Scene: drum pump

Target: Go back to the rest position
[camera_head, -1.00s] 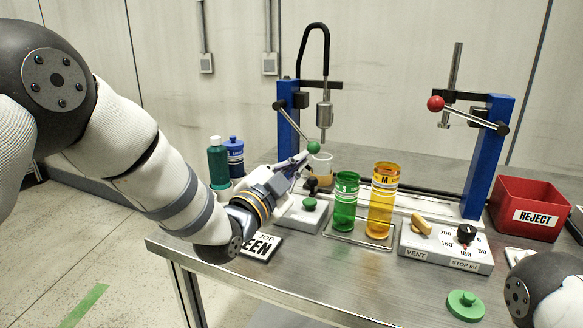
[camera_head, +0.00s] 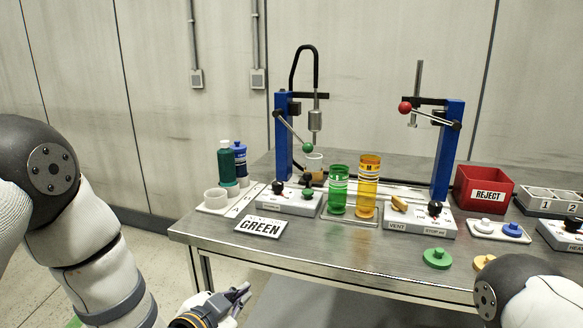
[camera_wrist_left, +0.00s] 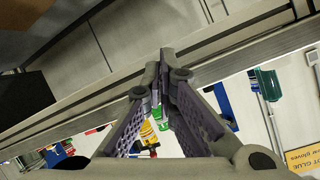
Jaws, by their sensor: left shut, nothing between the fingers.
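My left gripper (camera_head: 240,292) is shut and empty. In the head view it is low at the bottom, in front of the table's front edge and apart from everything on the table. Its fingers also show in the left wrist view (camera_wrist_left: 164,72), closed together at the tips, with the table edge behind them. My left arm hangs down at the left of the head view. Of my right arm only a rounded joint shows at the lower right; its gripper is out of view.
The metal table (camera_head: 330,255) holds a GREEN sign (camera_head: 262,227), a green cylinder (camera_head: 338,190), an orange cylinder (camera_head: 367,187), a pump stand with a green-knobbed lever (camera_head: 307,148), a control box (camera_head: 420,220), a red REJECT bin (camera_head: 482,188) and a green disc (camera_head: 437,258). Floor left of the table is clear.

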